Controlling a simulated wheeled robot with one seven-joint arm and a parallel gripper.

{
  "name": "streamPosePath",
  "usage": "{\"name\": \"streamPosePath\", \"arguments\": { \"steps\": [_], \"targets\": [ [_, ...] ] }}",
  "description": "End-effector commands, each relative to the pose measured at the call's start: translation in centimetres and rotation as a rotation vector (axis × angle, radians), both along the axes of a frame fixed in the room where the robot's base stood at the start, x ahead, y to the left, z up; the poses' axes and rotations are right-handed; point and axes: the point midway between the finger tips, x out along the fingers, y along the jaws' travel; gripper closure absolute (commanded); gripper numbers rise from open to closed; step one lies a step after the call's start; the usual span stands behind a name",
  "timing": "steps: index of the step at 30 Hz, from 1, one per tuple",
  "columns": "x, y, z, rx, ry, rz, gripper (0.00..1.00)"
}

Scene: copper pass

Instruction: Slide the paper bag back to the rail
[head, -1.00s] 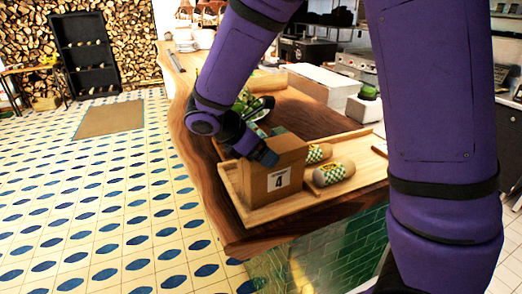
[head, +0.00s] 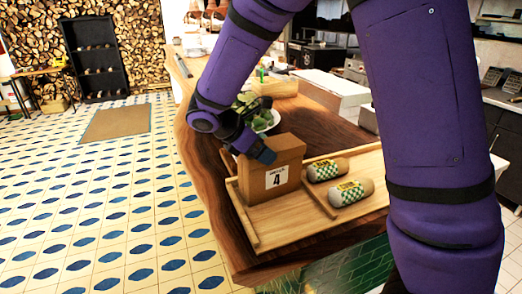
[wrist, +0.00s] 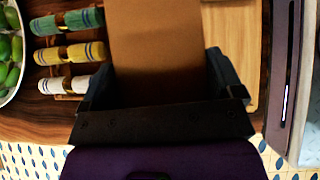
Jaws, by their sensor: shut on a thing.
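The paper bag (head: 285,157) is a brown, upright, box-like bag with a white label marked 4. It stands on the left part of the wooden tray (head: 285,226). My gripper (head: 262,154) is shut on its upper part from the far left; in the wrist view the bag (wrist: 157,45) fills the space between the two dark fingers. A raised wooden rail (head: 320,201) runs on the tray, right of the bag. Another low strip (head: 243,217) edges the tray at left. The bag hides the rail's far part, so I cannot tell whether they touch.
Two wrapped rolls (head: 351,191) lie on the tray right of the rail. A bowl of green produce (head: 262,121) stands beyond my gripper. Banded rolled cloths (wrist: 72,53) lie beside the bag in the wrist view. The tray's front is bare.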

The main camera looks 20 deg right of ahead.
Motion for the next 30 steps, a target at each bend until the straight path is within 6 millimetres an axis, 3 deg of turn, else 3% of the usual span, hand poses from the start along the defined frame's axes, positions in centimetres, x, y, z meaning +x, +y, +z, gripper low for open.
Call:
{"name": "streamPosePath", "arguments": {
  "steps": [17,18,20,30],
  "targets": [
    [0.51,0.06,0.02,0.000,-0.001,0.001,0.37],
    [0.51,0.06,0.02,0.000,-0.001,0.001,0.11],
    [0.51,0.06,0.02,0.000,-0.001,0.000,0.00],
    [0.50,0.57,0.49,0.001,-0.002,0.001,0.00]
  ]
}}
